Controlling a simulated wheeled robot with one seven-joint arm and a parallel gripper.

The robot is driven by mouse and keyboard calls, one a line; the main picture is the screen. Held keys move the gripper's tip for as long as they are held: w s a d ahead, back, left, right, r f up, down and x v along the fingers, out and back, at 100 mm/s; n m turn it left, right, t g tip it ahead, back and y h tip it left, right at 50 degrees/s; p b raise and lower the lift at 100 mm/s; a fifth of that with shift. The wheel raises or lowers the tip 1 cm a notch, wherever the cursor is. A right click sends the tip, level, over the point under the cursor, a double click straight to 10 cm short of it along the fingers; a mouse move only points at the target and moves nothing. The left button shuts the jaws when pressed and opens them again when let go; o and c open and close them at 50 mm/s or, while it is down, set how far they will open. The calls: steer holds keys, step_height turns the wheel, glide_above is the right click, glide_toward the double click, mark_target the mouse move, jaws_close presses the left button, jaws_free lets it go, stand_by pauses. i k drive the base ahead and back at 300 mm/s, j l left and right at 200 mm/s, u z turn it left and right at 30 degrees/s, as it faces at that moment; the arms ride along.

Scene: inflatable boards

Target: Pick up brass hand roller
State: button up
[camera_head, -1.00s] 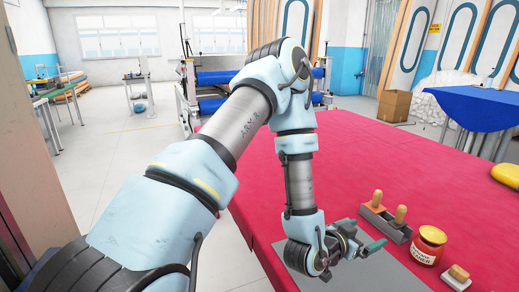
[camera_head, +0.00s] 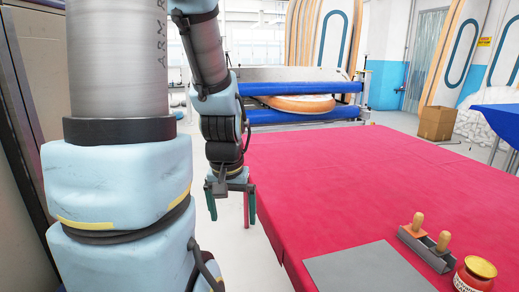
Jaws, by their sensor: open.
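My gripper (camera_head: 232,220) hangs pointing down just left of the red-covered table (camera_head: 330,165), with its two dark green fingers spread apart and nothing between them. A grey metal holder (camera_head: 428,252) stands on the table at the lower right. Two tools with wooden handles stand upright in it, a front one (camera_head: 443,241) and a back one (camera_head: 417,222). Their lower parts are hidden in the holder, so I cannot tell whether either is the brass hand roller. My gripper is well to the left of them.
A flat grey sheet (camera_head: 365,268) lies on the table left of the holder. A jar with a red label (camera_head: 475,274) stands at the lower right edge. A machine with blue rollers (camera_head: 300,88) stands behind the table. The table's middle is clear.

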mark_target(440, 250)
steer(key=z, duration=2.4)
steer(key=u, duration=1.5)
steer(key=k+l+u, duration=0.15)
steer(key=u, duration=0.35)
steer(key=k+l+u, duration=0.2)
steer(key=u, duration=0.3)
steer(key=k+l+u, duration=0.1)
steer(key=u, duration=0.4)
steer(key=k, duration=0.55)
